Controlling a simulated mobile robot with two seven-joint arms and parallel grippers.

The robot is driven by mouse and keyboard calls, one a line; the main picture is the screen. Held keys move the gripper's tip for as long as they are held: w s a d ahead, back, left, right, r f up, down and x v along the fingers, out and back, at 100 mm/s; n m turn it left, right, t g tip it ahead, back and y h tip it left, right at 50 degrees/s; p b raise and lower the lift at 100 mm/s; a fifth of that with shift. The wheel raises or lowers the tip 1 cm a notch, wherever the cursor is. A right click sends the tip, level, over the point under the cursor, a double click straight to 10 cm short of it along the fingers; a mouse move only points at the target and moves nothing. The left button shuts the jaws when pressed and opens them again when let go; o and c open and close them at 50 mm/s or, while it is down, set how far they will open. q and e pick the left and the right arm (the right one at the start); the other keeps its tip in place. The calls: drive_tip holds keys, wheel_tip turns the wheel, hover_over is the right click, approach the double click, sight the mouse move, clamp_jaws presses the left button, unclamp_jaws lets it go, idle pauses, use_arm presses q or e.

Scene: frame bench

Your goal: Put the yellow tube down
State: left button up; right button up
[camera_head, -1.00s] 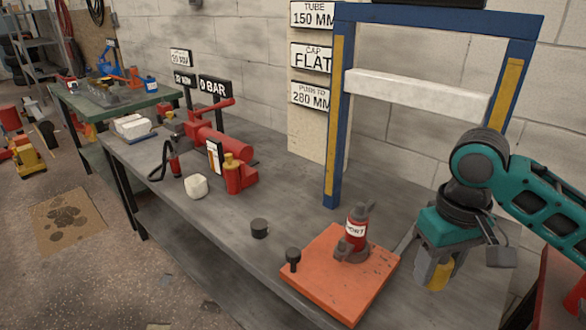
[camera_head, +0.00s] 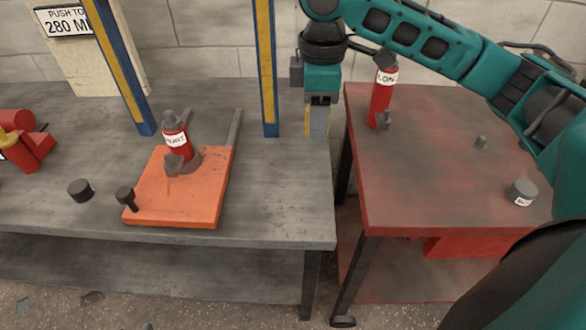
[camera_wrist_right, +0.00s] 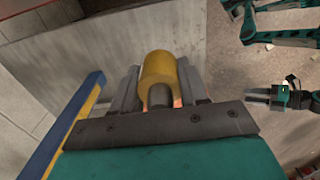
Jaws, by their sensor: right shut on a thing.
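My right gripper (camera_head: 318,130) hangs at the grey bench's right end, just right of a blue frame post. It is shut on the yellow tube (camera_wrist_right: 160,68), which sits between both fingers in the right wrist view. In the head view only a thin yellow strip of the tube (camera_head: 309,118) shows beside the fingers. Whether the tube touches the bench cannot be told. A teal arm with a dark gripper (camera_wrist_right: 283,95), seemingly my left, shows at the right of the wrist view; its jaws are too small to read.
The grey bench (camera_head: 285,205) carries an orange plate (camera_head: 185,205) with a red short bottle jack (camera_head: 177,140), and a black puck (camera_head: 80,190). A gap separates it from the red table (camera_head: 430,190), which holds a taller red jack (camera_head: 382,95). Bare bench lies right of the plate.

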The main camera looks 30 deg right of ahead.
drive_tip(key=b, duration=0.3)
approach(312, 196)
wheel_tip(312, 196, down, 6)
drive_tip(key=shift+f+b, duration=0.1)
drive_tip(key=shift+b, duration=0.9)
use_arm(q)
drive_tip(key=f, duration=0.4)
drive_tip(key=shift+w+d+f, duration=0.1)
drive_tip(key=shift+w+d, duration=0.1)
drive_tip(key=shift+d, duration=0.2)
drive_tip(key=shift+r, duration=0.2)
use_arm(e)
drive_tip(key=o, duration=1.2)
drive_tip(key=shift+f, duration=0.1)
